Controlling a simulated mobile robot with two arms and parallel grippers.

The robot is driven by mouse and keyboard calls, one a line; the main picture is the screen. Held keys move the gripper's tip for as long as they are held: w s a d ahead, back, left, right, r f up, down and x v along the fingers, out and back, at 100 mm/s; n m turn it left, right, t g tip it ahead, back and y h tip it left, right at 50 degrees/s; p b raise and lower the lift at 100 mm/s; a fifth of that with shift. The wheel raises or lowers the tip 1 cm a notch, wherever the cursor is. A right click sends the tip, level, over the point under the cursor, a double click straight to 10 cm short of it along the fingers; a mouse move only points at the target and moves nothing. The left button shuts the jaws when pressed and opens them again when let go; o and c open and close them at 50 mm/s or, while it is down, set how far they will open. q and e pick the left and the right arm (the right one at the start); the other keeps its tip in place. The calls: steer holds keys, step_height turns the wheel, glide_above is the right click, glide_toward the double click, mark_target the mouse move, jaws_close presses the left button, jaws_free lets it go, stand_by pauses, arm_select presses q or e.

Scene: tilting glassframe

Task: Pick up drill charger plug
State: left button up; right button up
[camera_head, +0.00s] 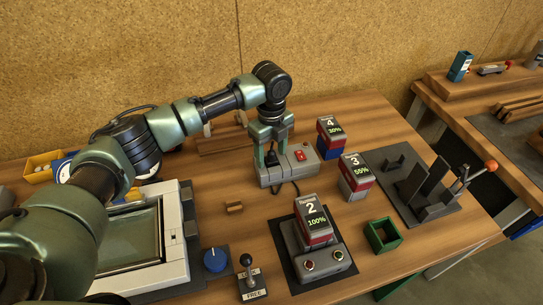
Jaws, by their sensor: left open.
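A small black plug (272,159) stands on the left part of a grey power strip (275,179), which has a red switch at its right. A dark cord hangs from the strip's front toward the charger (322,261), where the battery marked 2 (314,222) sits. My left gripper (268,161) points down over the strip's left part. Its green fingers are open, and the plug shows between them. I cannot tell whether they touch it. My right gripper is not in view.
Batteries marked 4 (330,137) and 3 (354,176) stand right of the strip. A green open box (383,235), a small lever (248,277) and a blue knob (215,260) are nearer. A dark fixture (425,187) with an orange-knobbed lever is at right. A framed glass panel (130,240) lies left.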

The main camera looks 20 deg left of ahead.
arm_select(q)
steer(key=shift+f, duration=0.15)
steer(key=c, duration=1.3)
steer(key=shift+o, duration=0.2)
step_height(320, 180, up, 19)
steer(key=b, duration=0.3)
step_height(320, 180, up, 6)
steer(key=p, duration=0.7)
glide_above(272, 152)
